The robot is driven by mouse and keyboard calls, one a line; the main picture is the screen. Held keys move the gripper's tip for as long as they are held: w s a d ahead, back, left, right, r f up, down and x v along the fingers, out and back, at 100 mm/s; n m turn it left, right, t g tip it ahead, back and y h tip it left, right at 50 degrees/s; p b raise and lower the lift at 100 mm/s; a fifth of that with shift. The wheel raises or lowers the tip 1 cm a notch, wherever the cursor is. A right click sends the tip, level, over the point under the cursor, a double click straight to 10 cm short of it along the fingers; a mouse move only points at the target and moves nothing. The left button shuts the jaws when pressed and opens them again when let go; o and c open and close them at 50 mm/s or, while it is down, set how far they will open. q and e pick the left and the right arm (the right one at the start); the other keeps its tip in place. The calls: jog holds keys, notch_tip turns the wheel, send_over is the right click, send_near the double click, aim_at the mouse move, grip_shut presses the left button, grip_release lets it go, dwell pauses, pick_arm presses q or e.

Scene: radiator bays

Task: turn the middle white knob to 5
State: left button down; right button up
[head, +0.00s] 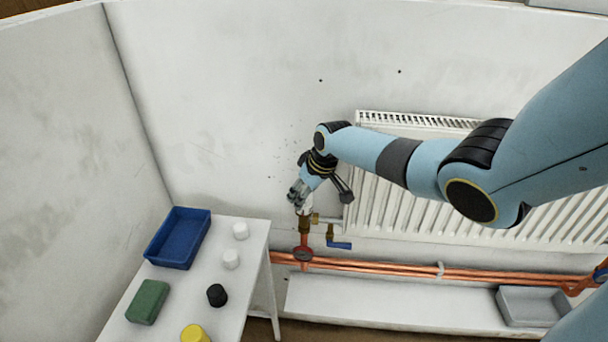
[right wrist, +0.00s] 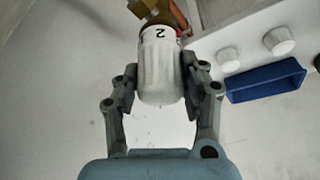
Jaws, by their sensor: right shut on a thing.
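A white ribbed knob (right wrist: 160,75) sits on a brass valve at the left end of the radiator. In the right wrist view a black figure 2 shows upside down on its collar. My right gripper (head: 301,197) has a finger on each side of the knob and is shut on it; the grip also shows in the right wrist view (right wrist: 160,88). In the head view my gripper covers most of the knob, leaving a small white part (head: 305,209). No other mounted white knob is in clear view. My left gripper is not in view.
A blue-handled valve (head: 340,245) is close to the right of the brass valve (head: 304,224). Copper pipes (head: 400,268) run below the radiator (head: 400,205). A white table (head: 250,255) at left carries loose caps, a blue tray (head: 163,250) and a green block (head: 148,301).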

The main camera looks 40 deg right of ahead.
dwell(0.3)
jog(key=o, duration=1.2)
jog(key=shift+c, duration=0.2)
jog(key=v, duration=1.2)
jog(key=shift+w, duration=0.1)
